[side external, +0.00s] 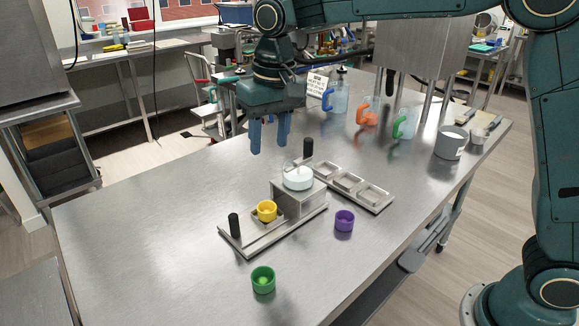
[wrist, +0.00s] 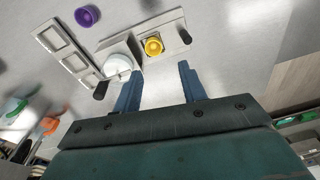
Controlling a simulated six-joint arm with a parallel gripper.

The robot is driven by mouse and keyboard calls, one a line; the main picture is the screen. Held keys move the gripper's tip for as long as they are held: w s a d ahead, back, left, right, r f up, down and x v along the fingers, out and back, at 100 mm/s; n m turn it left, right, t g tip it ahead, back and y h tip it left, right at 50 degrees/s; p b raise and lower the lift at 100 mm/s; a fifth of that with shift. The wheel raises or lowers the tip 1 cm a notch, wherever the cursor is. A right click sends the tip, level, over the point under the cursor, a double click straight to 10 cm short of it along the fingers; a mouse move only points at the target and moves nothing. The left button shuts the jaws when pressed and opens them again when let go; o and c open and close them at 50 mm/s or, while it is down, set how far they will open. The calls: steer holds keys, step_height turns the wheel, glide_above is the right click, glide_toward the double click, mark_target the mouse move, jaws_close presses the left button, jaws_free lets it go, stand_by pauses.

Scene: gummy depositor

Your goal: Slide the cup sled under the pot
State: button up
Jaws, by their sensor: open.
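The cup sled (side external: 246,243) is a flat metal plate with a black upright handle (side external: 234,225) at its near-left end. A yellow cup (side external: 267,210) sits on it, in front of the metal bridge and not under the pot. The pot (side external: 298,178), clear with white contents, stands on top of the bridge (side external: 312,202). A second black handle (side external: 308,148) rises behind the bridge. My gripper (side external: 269,147) is open and empty, above the table behind and left of the pot. In the wrist view the yellow cup (wrist: 153,46) and pot (wrist: 118,65) lie beyond my fingertips (wrist: 159,69).
A tray with three square wells (side external: 347,182) lies right of the bridge. A purple cup (side external: 344,220) and a green cup (side external: 263,279) stand loose nearby. Several coloured-handle jugs (side external: 338,98) and a grey pot (side external: 450,143) stand farther back. The table's left side is clear.

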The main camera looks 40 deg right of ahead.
steer(key=g, duration=0.1)
glide_above(233, 214)
step_height(233, 214, down, 7)
steer(key=shift+a, duration=0.1)
step_height(233, 214, down, 14)
steer(key=shift+s+r, duration=0.1)
steer(key=shift+r, duration=0.05)
stand_by(0.6)
steer(key=shift+c, duration=0.2)
jaws_close()
